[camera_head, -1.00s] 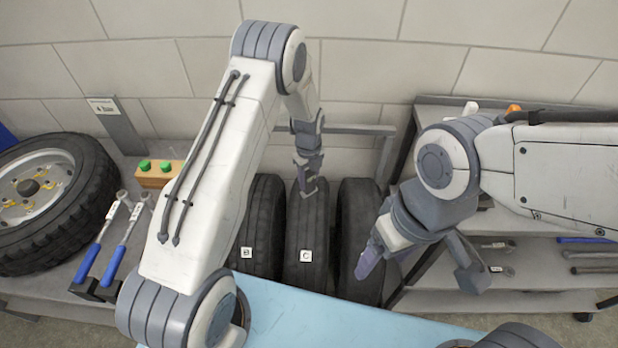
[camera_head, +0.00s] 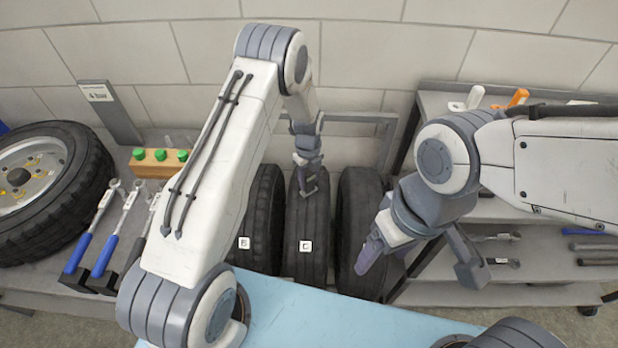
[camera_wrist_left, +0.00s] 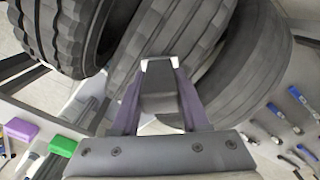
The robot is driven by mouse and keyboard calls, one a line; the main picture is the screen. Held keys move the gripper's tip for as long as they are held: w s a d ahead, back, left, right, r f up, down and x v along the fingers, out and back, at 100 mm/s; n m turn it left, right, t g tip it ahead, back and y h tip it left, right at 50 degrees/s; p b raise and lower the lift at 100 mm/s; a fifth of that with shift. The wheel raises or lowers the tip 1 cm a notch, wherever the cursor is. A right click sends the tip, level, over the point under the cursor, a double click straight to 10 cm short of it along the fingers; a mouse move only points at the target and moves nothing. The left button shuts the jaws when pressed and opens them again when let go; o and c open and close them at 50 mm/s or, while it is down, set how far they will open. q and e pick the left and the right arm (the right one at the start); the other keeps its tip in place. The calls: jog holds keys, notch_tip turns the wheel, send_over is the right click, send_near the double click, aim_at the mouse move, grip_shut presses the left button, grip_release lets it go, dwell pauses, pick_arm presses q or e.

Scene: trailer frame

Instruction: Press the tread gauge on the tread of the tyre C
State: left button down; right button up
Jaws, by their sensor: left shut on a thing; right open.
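Tyre C (camera_head: 306,230) stands upright in the rack, its label "C" on the tread facing me, between tyre B (camera_head: 262,225) and another dark tyre (camera_head: 358,225). My left gripper (camera_head: 309,189) is at the upper tread of tyre C. In the left wrist view its purple fingers (camera_wrist_left: 158,95) are shut on the tread gauge (camera_wrist_left: 158,88), a dark grey block with a pale end toward the middle tyre's tread (camera_wrist_left: 165,30). I cannot tell whether the gauge touches the tread. My right gripper (camera_head: 420,268) is open and empty, to the right of the tyres.
A wheel (camera_head: 75,190) lies at the left, near blue-handled tools (camera_head: 105,240) and a wooden block with green knobs (camera_head: 158,162). A shelf (camera_head: 500,292) with tools stands at the right. A light blue surface (camera_head: 300,310) lies in front of the tyres.

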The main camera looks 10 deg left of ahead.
aim_at(309, 171)
pick_arm(q)
jog(key=shift+f+b, duration=0.55)
jog(key=shift+f, duration=0.15)
dwell(1.8)
jog(key=shift+r+p, duration=2.1)
jog(key=shift+r, duration=1)
